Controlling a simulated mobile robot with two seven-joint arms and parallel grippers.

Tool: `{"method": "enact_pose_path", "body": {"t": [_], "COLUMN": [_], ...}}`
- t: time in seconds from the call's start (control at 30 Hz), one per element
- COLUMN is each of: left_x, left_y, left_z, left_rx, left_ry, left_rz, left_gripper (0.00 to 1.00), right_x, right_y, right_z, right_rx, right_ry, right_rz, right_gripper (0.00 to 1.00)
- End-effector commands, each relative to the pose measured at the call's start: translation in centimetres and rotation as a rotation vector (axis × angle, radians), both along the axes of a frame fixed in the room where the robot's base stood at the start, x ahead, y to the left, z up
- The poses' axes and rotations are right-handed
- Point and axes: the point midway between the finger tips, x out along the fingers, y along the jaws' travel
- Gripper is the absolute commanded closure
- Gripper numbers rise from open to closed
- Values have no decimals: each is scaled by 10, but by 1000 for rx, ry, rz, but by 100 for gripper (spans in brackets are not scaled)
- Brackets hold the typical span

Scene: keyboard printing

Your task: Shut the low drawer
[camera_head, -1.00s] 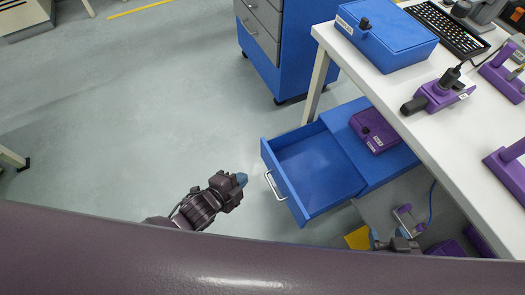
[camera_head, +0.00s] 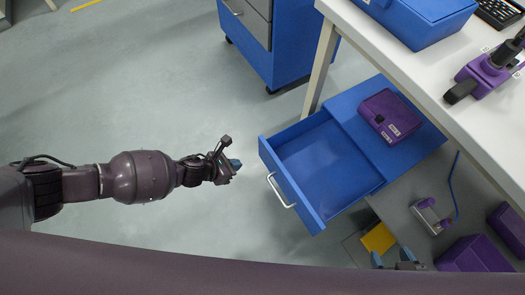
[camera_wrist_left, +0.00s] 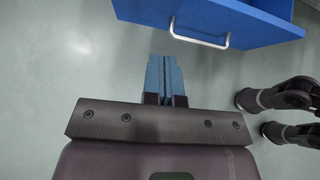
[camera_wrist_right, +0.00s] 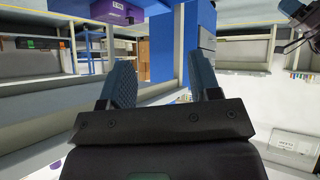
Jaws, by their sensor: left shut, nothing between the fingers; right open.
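The low drawer (camera_head: 290,192) is a blue open-topped tray pulled out of a low blue cabinet (camera_head: 358,103) beside the table. Its inside looks empty, and a silver bar handle (camera_head: 280,190) is on its front. The drawer front also shows in the left wrist view (camera_wrist_left: 250,22), with the handle (camera_wrist_left: 200,40) ahead of the fingers. My left gripper (camera_head: 236,164) is shut and empty, a short gap to the left of the drawer front. My right gripper (camera_wrist_right: 160,85) is open and empty; in the head view only its fingertips (camera_head: 392,259) show at the bottom edge.
A purple box (camera_head: 389,117) sits on the low cabinet. The white table (camera_head: 420,75) overhangs it at the right. A taller blue cabinet (camera_head: 285,50) stands behind. Purple items (camera_head: 475,255) and a yellow piece (camera_head: 379,238) lie at lower right. Floor left of the drawer is clear.

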Motion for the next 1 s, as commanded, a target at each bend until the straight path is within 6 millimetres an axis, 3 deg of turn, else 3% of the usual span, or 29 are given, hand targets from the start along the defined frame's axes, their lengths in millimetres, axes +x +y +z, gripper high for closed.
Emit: {"method": "enact_pose_path", "body": {"t": [0.27, 0.43, 0.8, 1.0], "left_x": [11, 19, 47, 65], "left_y": [-3, -20, -59, -79], "left_z": [-15, -37, -81, -73], "left_rx": [35, 33, 33, 32], "left_ry": [-27, -20, -19, -27], "left_rz": [-42, -41, -40, -39], "left_gripper": [100, 100, 100, 100], "right_x": [-2, -6, 8, 11], "right_y": [0, 0, 8, 7], "right_z": [-5, -14, -14, -11], "right_rx": [-11, -30, -48, -36], "right_ry": [6, 15, -40, -79], "right_rz": [12, 32, 82, 75], "right_gripper": [43, 43, 43, 43]}}
